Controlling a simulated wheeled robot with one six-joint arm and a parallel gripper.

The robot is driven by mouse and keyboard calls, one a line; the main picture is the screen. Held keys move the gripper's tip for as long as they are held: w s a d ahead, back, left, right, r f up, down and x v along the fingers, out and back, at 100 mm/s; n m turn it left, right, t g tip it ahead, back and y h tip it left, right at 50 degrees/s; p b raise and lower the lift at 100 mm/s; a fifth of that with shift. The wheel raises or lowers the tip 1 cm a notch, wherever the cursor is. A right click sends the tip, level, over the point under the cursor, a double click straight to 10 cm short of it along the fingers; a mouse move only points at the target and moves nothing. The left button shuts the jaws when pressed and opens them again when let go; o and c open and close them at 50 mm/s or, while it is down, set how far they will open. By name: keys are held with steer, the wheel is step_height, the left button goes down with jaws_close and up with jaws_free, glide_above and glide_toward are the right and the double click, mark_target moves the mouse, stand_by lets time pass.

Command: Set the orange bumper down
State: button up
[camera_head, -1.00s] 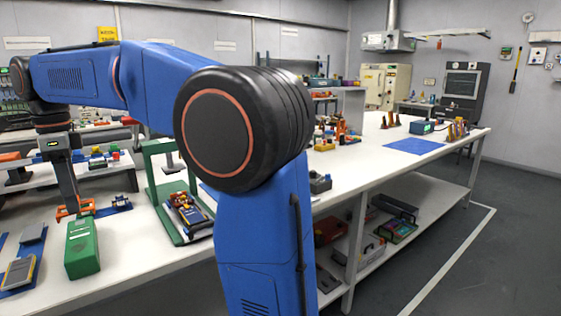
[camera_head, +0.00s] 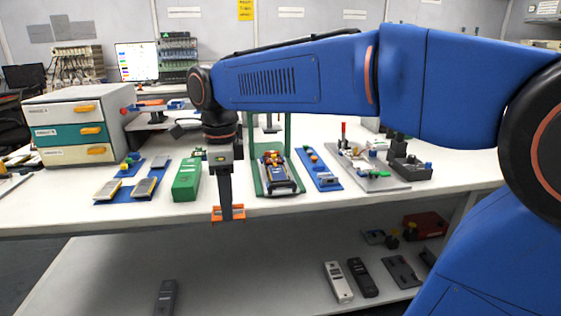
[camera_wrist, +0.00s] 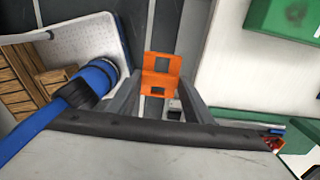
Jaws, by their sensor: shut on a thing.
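My gripper (camera_head: 228,204) points down at the front edge of the white workbench (camera_head: 120,215). It is shut on the orange bumper (camera_head: 239,213), a small frame with rectangular openings. In the wrist view the bumper (camera_wrist: 160,78) sits between the two grey fingers, with a grey surface behind it and the white bench to its right. In the head view the bumper overlaps the bench's front edge. I cannot tell its exact height or whether it touches anything.
A green case (camera_head: 186,180) stands behind and left of my gripper. A green frame (camera_head: 256,188) with a device in it stands to the right. Blue mats with parts lie on both sides, and a drawer cabinet (camera_head: 75,125) is at left. Bare bench top shows along the front.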

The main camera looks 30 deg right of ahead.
steer(key=w+d, duration=0.1)
steer(key=w, duration=0.4)
steer(key=w+d, duration=0.2)
steer(key=w, duration=0.4)
steer(key=w+d, duration=0.2)
steer(key=w, duration=0.4)
steer(key=shift+d, duration=0.25)
steer(key=shift+f, duration=1.75)
steer(key=shift+f, duration=0.1)
steer(key=o, duration=1)
step_height(320, 180, up, 8)
steer(key=s+d+f+n+t, duration=0.1)
steer(key=s+d+f+n, duration=0.1)
steer(key=s+n, duration=0.45)
steer(key=s+d+f+n+t, duration=0.15)
steer(key=s+n, duration=0.25)
steer(key=s, duration=0.6)
steer(key=s+d+f+n, duration=0.1)
steer(key=s+f+n, duration=0.2)
steer(key=s+f, duration=0.1)
steer(key=s+d+f+n+t, duration=0.1)
steer(key=s+f+n, duration=0.3)
steer(key=s, duration=0.3)
steer(key=s+d+f+n+t, duration=0.1)
steer(key=s+f+n, duration=0.3)
steer(key=s+f, duration=0.1)
steer(key=shift+s+d+f, duration=0.2)
steer(key=shift+s+f, duration=0.1)
steer(key=shift+s, duration=0.15)
